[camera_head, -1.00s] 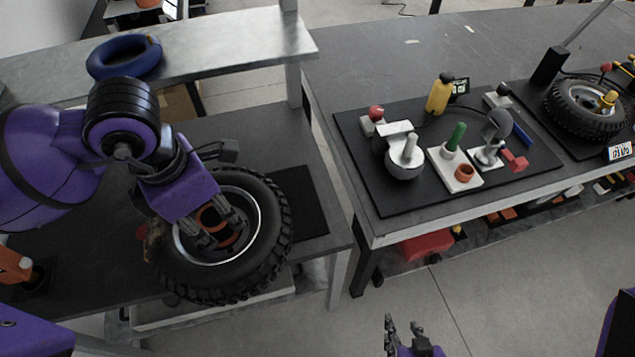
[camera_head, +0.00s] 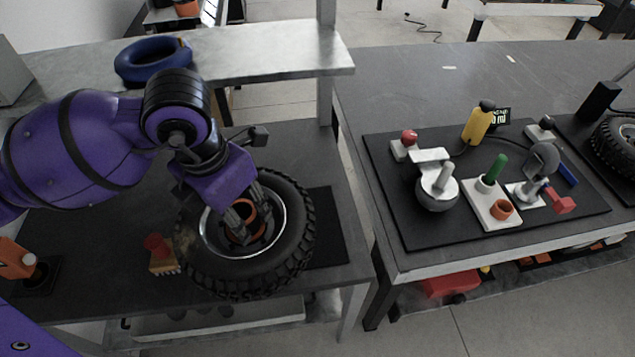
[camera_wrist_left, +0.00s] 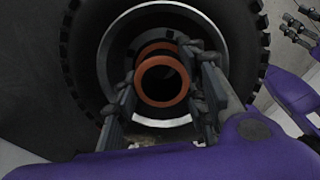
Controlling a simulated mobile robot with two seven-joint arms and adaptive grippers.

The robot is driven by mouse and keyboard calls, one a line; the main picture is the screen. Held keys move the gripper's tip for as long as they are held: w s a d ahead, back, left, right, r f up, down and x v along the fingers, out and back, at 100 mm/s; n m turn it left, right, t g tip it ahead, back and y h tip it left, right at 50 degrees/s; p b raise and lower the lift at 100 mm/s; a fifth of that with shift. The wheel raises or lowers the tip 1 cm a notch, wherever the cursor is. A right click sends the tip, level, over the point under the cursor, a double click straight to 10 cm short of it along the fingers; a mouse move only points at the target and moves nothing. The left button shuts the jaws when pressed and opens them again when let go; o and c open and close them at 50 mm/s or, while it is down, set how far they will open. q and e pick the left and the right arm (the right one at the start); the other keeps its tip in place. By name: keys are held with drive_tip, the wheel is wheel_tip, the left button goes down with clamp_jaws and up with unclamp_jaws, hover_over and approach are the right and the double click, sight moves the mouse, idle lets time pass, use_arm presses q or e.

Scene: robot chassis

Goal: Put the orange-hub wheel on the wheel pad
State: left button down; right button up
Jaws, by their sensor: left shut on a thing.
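The orange-hub wheel (camera_head: 296,236) is a black knobbly tyre with a silver rim and an orange hub, in the left middle of the head view. My left gripper (camera_head: 246,226) is shut on its hub from above. In the left wrist view the fingers (camera_wrist_left: 163,92) lie on both sides of the orange hub (camera_wrist_left: 162,82). A black pad (camera_head: 328,226), likely the wheel pad, lies on the grey bench just right of the wheel, partly hidden by it. I cannot tell whether the wheel touches the bench. My right gripper is clear in the left wrist view (camera_wrist_left: 300,28), fingers apart.
A brush with a red knob (camera_head: 158,252) and an orange tool (camera_head: 18,262) stand left of the wheel. A metal shelf (camera_head: 260,52) with a blue ring (camera_head: 152,60) runs behind. The right table carries a black mat (camera_head: 425,236) with several tools and another wheel (camera_head: 615,145).

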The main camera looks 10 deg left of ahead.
use_arm(q)
drive_tip(key=w+f, duration=0.2)
drive_tip(key=w, duration=0.1)
drive_tip(key=w+f, duration=0.3)
drive_tip(key=shift+f, duration=0.1)
drive_tip(key=shift+w+f, duration=0.2)
drive_tip(key=shift+f, duration=0.55)
drive_tip(key=shift+w+f, duration=0.25)
drive_tip(key=shift+f, duration=0.55)
drive_tip(key=shift+w+f, duration=0.2)
drive_tip(key=shift+f, duration=0.55)
drive_tip(key=c, duration=1.1)
unclamp_jaws()
drive_tip(key=shift+s+f, duration=0.1)
drive_tip(key=shift+s, duration=0.05)
use_arm(e)
drive_tip(key=shift+w+a, duration=0.1)
drive_tip(key=shift+w, duration=0.1)
drive_tip(key=shift+f, duration=0.1)
drive_tip(key=shift+s, duration=0.1)
